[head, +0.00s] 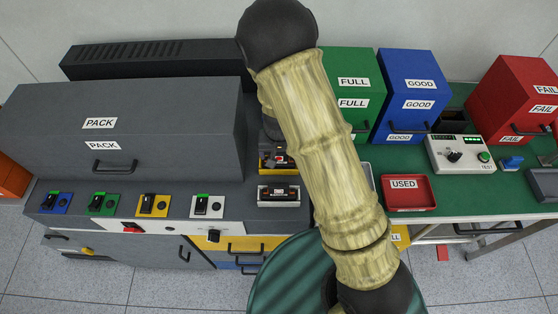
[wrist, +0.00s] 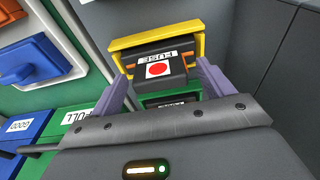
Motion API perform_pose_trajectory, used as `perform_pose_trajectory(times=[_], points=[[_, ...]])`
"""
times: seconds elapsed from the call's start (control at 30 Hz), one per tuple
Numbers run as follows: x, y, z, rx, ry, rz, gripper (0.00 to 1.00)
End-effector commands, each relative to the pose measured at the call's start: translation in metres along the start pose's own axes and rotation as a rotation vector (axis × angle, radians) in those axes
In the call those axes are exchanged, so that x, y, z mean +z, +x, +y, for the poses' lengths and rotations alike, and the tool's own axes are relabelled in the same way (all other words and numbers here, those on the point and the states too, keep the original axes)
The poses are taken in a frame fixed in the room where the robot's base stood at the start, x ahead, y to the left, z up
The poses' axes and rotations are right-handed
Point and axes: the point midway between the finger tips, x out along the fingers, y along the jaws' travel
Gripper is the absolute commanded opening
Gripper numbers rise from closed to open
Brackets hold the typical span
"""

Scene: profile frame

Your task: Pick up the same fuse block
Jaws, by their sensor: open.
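A dark fuse block (wrist: 157,70) with a white FUSE label and a red dot sits in a yellow-edged holder (wrist: 152,42) in the wrist view. My gripper (wrist: 163,82) is open, with one lilac finger at the left and one at the right of the block. Small gaps seem to remain, and I cannot tell whether either finger touches it. What looks like the same block (head: 280,155) shows in the head view in a yellow holder (head: 268,168), partly hidden by my arm. My gripper is not clearly visible there.
A grey PACK cabinet (head: 130,130) stands left of the yellow holder. Another dark module (head: 279,190) sits in front. Several switches line the left ledge. A red USED tray (head: 408,192), a tester (head: 460,153) and green (head: 352,90), blue (head: 413,85) and red (head: 515,100) boxes stand right.

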Motion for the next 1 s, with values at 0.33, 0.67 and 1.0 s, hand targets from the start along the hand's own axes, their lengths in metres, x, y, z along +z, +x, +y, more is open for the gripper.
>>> perform_pose_trajectory(times=[0.33, 0.67, 1.0], points=[[0.0, 0.0, 0.0, 0.0, 0.0, 0.0, 0.64], [0.0, 0.0, 0.0, 0.0, 0.0, 0.0, 0.3], [-0.004, -0.025, -0.001, 0.0, -0.002, 0.004, 0.3]])
